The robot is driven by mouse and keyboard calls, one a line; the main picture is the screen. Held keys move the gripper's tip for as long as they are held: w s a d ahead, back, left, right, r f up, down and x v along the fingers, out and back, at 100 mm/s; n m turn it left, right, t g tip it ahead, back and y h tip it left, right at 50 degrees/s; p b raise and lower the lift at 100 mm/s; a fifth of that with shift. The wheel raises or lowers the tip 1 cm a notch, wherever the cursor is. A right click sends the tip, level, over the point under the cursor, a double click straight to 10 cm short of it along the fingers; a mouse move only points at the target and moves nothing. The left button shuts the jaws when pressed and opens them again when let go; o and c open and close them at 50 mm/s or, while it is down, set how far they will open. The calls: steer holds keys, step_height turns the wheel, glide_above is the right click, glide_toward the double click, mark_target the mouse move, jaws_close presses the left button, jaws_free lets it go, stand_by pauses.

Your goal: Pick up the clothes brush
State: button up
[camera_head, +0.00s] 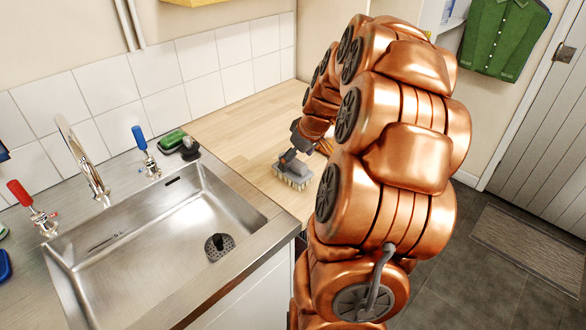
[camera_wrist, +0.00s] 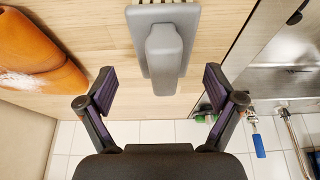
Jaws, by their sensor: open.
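The clothes brush is a grey block with a raised grey handle and pale bristles. In the head view the brush (camera_head: 293,175) rests bristles down on the wooden counter, right of the sink. In the wrist view the brush (camera_wrist: 165,40) is at the top centre, its handle pointing down the picture. My gripper (camera_wrist: 160,87) is open, one finger on each side of the handle's near end, with a gap on both sides. In the head view my gripper (camera_head: 298,150) is just above and behind the brush, partly hidden by my arm.
The steel sink (camera_head: 150,245) lies left of the counter (camera_head: 235,125). A blue-handled tap (camera_head: 145,150) and a green sponge (camera_head: 172,139) are behind it. A tiled wall (camera_head: 200,62) bounds the back. An orange rounded object (camera_wrist: 40,55), unclear what, lies left of the brush in the wrist view.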

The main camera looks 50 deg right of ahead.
mark_target(290, 166)
steer(key=shift+a+p+x, duration=0.2)
steer(key=shift+p+x, duration=0.55)
steer(key=shift+x, duration=1.4)
steer(key=shift+w+r, duration=0.1)
steer(key=c, duration=1.3)
